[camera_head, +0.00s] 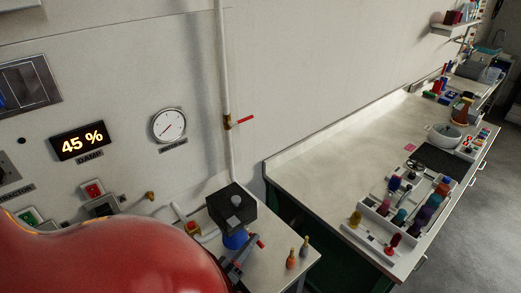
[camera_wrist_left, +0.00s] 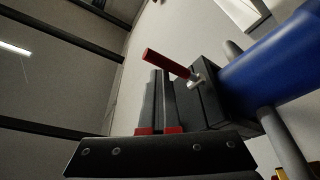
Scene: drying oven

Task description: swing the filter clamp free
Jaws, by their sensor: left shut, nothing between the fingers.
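The filter (camera_head: 236,240) is a blue cylinder under a black box (camera_head: 232,207) with a grey knob on top. It also shows in the left wrist view as a large blue cylinder (camera_wrist_left: 268,66). The clamp's red-handled lever (camera_wrist_left: 166,63) sticks out from the black block beside the blue cylinder. A red tip (camera_head: 261,244) shows beside the filter in the head view. My left gripper (camera_wrist_left: 160,74) is shut and empty, its fingertips close below the lever; contact cannot be told. In the head view, my left gripper (camera_head: 240,262) is at the filter, partly hidden.
Two small bottles (camera_head: 298,252) stand right of the filter on the small bench. The wall panel holds a 45 % display (camera_head: 82,141) and a round gauge (camera_head: 168,125). A pipe with a red valve lever (camera_head: 241,121) runs above. A long worktop (camera_head: 312,166) lies right.

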